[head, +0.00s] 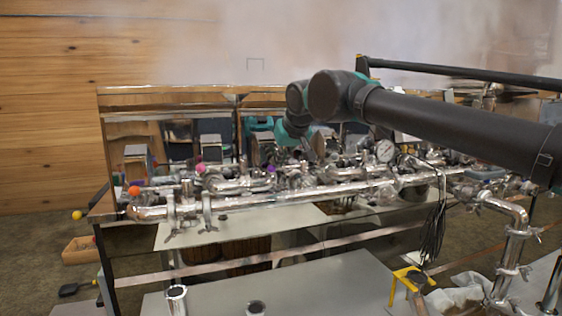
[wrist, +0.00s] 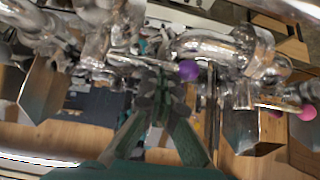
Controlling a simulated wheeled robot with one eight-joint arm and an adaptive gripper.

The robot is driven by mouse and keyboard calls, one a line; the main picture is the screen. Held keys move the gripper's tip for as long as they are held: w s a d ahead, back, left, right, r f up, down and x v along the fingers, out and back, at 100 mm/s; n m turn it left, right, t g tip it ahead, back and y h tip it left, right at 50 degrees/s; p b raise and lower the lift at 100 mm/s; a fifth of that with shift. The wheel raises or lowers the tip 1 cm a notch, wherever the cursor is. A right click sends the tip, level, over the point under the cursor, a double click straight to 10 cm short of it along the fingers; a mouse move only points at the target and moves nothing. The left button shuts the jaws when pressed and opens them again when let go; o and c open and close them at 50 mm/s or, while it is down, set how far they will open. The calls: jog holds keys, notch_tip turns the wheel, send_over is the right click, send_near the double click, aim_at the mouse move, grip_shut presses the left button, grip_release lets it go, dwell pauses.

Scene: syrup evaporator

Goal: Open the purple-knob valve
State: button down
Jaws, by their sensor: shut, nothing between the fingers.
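The purple knob (head: 272,168) sits among the shiny metal pipes and valves, near the middle of the pipe row. In the wrist view the purple knob (wrist: 188,70) is just to the right of my fingertips and slightly beyond them. My gripper (wrist: 160,90) is shut and empty, its teal-green fingers converging. In the head view my gripper (head: 309,150) points down at the pipes, to the right of the knob. I cannot tell whether finger and knob touch. The valve body under the knob is partly hidden by pipework.
A pink knob (head: 200,168) and an orange knob (head: 134,191) stand left along the pipe row. A pressure gauge (head: 385,151) is to the right. The metal evaporator pan (head: 170,100) stands behind. Steam drifts above. A grey table (head: 300,285) is in front.

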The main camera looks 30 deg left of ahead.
aim_at(301, 164)
jog(key=shift+d, duration=0.15)
jog(key=d+n+g, duration=0.2)
jog(key=n, duration=0.2)
jog(key=d+n+g, duration=0.2)
jog(key=n+g, duration=0.1)
jog(key=n, duration=0.1)
jog(key=s+d+n+g+y, duration=0.1)
jog(key=d+n+g, duration=0.1)
jog(key=n+g, duration=0.1)
jog(key=shift+d+n, duration=0.35)
jog(key=shift+n, duration=0.05)
jog(key=d+n+g, duration=0.1)
jog(key=w+n+g+h, duration=0.1)
jog(key=n, duration=0.1)
jog(key=shift+d+g, duration=0.3)
jog(key=shift+d, duration=0.1)
jog(key=shift+w+d, duration=0.2)
jog(key=shift+d, duration=0.2)
jog(key=shift+w+d, duration=0.2)
jog(key=shift+w, duration=0.1)
jog(key=shift+w+d, duration=0.1)
jog(key=shift+w, duration=0.1)
